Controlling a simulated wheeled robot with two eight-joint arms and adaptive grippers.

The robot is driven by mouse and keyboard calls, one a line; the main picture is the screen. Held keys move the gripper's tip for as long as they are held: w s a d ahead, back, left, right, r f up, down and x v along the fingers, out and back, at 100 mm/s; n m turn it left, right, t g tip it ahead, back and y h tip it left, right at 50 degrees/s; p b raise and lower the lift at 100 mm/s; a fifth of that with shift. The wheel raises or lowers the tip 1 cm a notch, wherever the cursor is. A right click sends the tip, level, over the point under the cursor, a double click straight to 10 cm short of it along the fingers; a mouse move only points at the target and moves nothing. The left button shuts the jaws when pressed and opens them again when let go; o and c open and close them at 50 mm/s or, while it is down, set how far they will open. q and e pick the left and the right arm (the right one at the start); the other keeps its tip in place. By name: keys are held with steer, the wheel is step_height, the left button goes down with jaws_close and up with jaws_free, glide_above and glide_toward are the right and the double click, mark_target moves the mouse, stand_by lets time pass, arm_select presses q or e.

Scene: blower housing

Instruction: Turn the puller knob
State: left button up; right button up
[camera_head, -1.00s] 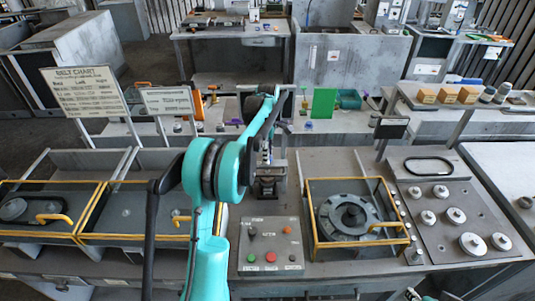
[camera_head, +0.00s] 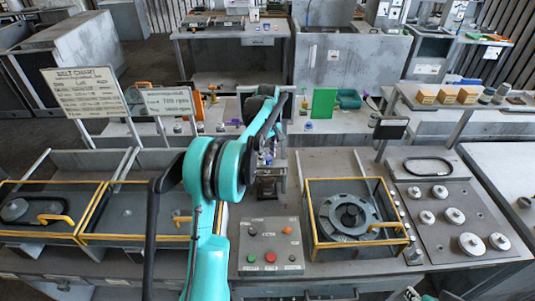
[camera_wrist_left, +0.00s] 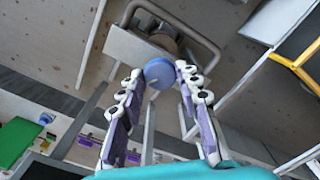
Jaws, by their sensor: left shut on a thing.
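The puller knob, a round blue knob (camera_wrist_left: 158,73), sits in front of a grey metal block with a bent-rod handle (camera_wrist_left: 195,35) in the left wrist view. My left gripper (camera_wrist_left: 160,72) has its purple-and-white fingers on both sides of the knob and is shut on it. In the head view my teal left arm reaches over the bench. Its gripper (camera_head: 266,150) is small there and partly hidden by the arm, at the upright puller fixture (camera_head: 267,185). The knob's turn angle cannot be read.
A control box with buttons (camera_head: 270,245) stands in front of the fixture. A yellow-framed guard (camera_head: 313,210) surrounds a round housing to the right. Yellow-edged bays (camera_head: 100,183) lie to the left. A green panel (camera_head: 323,102) stands behind.

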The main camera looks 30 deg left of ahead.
arm_select(q)
steer(key=m, duration=1.1)
steer(key=shift+m+p, duration=0.35)
steer(key=shift+m, duration=1.75)
steer(key=o, duration=1.2)
steer(key=shift+c, duration=0.2)
